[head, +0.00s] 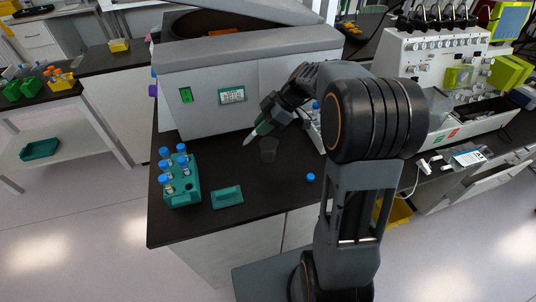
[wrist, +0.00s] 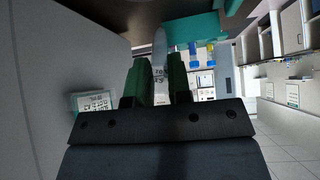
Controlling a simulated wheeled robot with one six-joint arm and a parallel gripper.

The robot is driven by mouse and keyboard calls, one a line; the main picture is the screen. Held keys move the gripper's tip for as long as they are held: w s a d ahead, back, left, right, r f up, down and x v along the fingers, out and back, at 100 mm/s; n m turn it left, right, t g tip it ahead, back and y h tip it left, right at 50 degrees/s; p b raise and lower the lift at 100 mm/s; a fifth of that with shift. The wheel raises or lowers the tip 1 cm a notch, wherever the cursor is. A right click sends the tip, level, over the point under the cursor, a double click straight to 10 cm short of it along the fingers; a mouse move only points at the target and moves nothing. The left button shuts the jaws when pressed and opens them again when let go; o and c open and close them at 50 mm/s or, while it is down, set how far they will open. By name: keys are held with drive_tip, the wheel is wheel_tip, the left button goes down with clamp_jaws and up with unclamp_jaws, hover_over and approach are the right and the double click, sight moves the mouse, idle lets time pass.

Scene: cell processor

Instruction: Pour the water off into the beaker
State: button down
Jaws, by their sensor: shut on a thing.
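My gripper (head: 264,127) is shut on a clear conical tube (head: 248,138), held tilted above the bench. In the head view its pointed end shows at lower left of the green fingers. In the wrist view, the tube (wrist: 159,58) stands between the two fingers (wrist: 160,82), with dark markings on its side. Its other end is hidden by the gripper, and I cannot make out water. A loose blue cap (head: 310,177) lies on the bench to the right.
A teal rack (head: 184,198) with several blue-capped tubes stands at the bench's front left. A flat teal piece (head: 227,197) lies beside it. A large grey centrifuge (head: 195,92) stands close behind my gripper. A white machine (head: 425,65) is at right. The front middle bench is clear.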

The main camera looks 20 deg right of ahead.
sight(269, 150)
drive_tip(key=shift+y, duration=0.8)
drive_tip(key=shift+f+b, duration=2.05)
drive_tip(key=shift+b, duration=0.65)
drive_tip(key=shift+f+b, duration=0.15)
drive_tip(key=shift+b, duration=0.25)
drive_tip(key=shift+a+f+y+b, duration=0.15)
drive_tip(key=shift+y+b, duration=0.25)
drive_tip(key=shift+b, duration=0.25)
drive_tip(key=shift+f+y+b, duration=0.15)
drive_tip(key=shift+y+b, duration=0.35)
drive_tip(key=shift+b, duration=0.4)
drive_tip(key=shift+f+t+y+b, duration=0.15)
drive_tip(key=shift+t+y+b, duration=0.15)
drive_tip(key=shift+y+b, duration=0.55)
drive_tip(key=shift+b, duration=0.4)
drive_tip(key=shift+b, duration=0.55)
